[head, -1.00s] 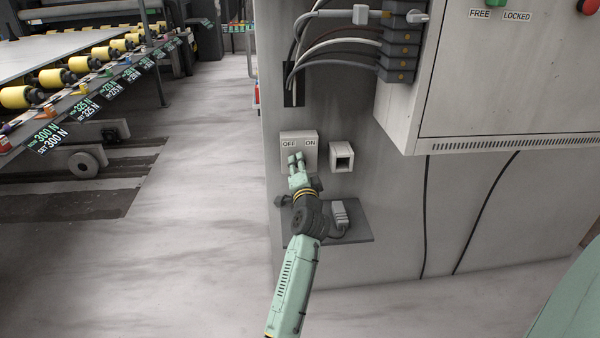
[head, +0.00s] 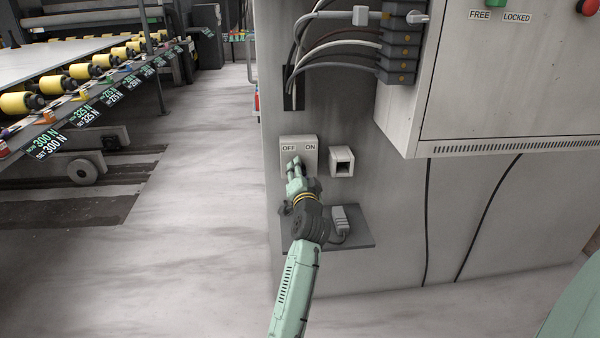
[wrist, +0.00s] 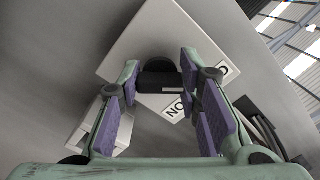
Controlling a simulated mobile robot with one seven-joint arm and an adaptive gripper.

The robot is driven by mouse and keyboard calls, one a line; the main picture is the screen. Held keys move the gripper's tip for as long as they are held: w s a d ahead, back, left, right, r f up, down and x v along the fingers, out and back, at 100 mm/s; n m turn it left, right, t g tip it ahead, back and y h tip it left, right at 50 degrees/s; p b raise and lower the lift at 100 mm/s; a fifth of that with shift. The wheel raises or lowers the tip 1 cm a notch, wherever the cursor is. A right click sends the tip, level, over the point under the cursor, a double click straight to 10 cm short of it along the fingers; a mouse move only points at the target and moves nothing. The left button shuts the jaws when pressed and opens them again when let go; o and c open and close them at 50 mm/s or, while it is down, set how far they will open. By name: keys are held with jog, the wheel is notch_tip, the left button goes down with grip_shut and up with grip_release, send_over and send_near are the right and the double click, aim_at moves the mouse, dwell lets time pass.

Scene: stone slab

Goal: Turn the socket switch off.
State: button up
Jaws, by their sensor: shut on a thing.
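The socket switch is a pale box (head: 311,140) on the grey cabinet side, labelled OFF at left and ON at right. Its black knob (wrist: 158,84) shows in the wrist view between my finger pads, with the ON label beside it. In the head view my fingers hide the knob. My gripper (head: 294,165) is at the box's lower front; in the wrist view my gripper (wrist: 159,80) is shut on the knob, one finger on each side. I cannot tell exactly which label the knob points to.
An open square socket (head: 342,161) sits just right of the switch box. Below, a grey plug (head: 340,217) with a cable rests on a small dark shelf (head: 355,238). Cables (head: 330,62) run above. A roller conveyor (head: 80,75) stands left; the floor between is clear.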

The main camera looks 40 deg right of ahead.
jog(key=o, duration=1.2)
jog(key=v, duration=1.2)
jog(key=shift+s, duration=0.1)
